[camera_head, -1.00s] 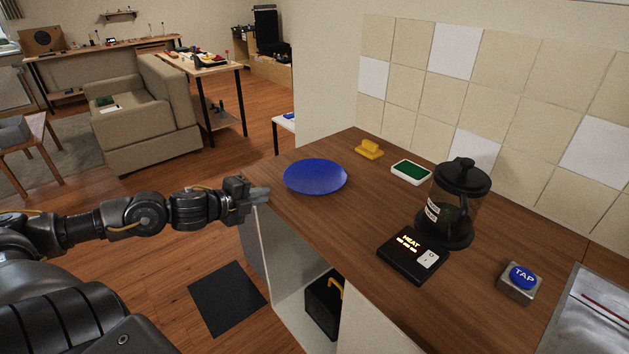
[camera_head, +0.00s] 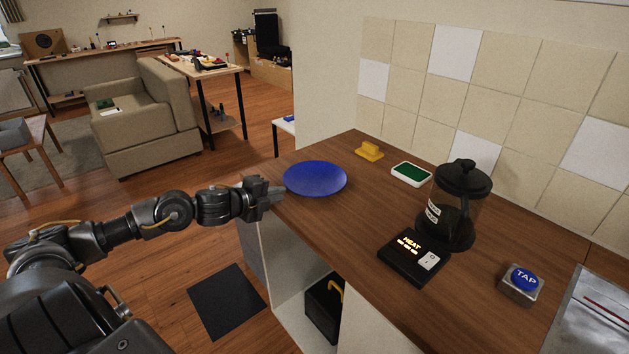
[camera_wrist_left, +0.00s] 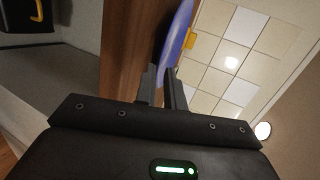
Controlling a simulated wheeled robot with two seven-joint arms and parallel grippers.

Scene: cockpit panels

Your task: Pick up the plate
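The blue plate (camera_head: 315,178) lies flat on the wooden counter, near its left edge. My left gripper (camera_head: 277,193) is at the plate's left rim, level with the counter edge. In the left wrist view the plate (camera_wrist_left: 178,35) shows edge-on, just beyond the fingertips (camera_wrist_left: 163,74). The two fingers stand a little apart, with the plate's near rim at the gap between them. I cannot tell whether they touch the rim. My right gripper is not in view.
On the wooden counter (camera_head: 350,230) stand a yellow holder (camera_head: 369,151), a green-and-white sponge-like block (camera_head: 411,174), a lidded glass jug (camera_head: 460,205), a black HEAT panel (camera_head: 412,257) and a blue TAP button (camera_head: 524,279). A tiled wall (camera_head: 480,90) bounds the counter behind.

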